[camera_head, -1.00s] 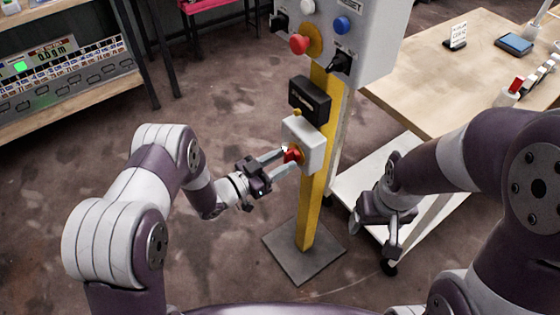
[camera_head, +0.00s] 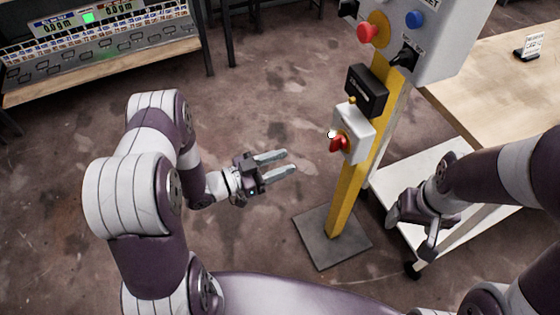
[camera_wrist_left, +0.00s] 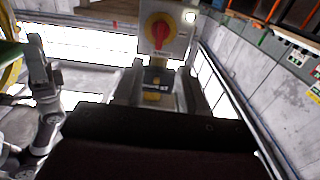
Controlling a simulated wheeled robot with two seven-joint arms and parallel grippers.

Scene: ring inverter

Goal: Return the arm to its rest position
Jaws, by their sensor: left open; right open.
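My left gripper (camera_head: 293,162) is open and empty in the head view. Its fingers point right, toward the yellow post, with a clear gap to the grey switch box (camera_head: 356,128) on it. The box carries a red rotary knob (camera_head: 338,144). In the left wrist view, the red knob (camera_wrist_left: 159,31) sits on a yellow disc, ahead of the fingers and apart from them. My right gripper (camera_head: 419,232) hangs at the right, beside the white lower shelf; its fingertips are partly hidden by their angle.
The yellow post (camera_head: 347,195) stands on a dark base plate (camera_head: 325,248). Higher up are a black box (camera_head: 367,90) and a grey control panel (camera_head: 445,45) with red and blue buttons. A wooden table (camera_head: 500,85) is at right. Floor around my left gripper is clear.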

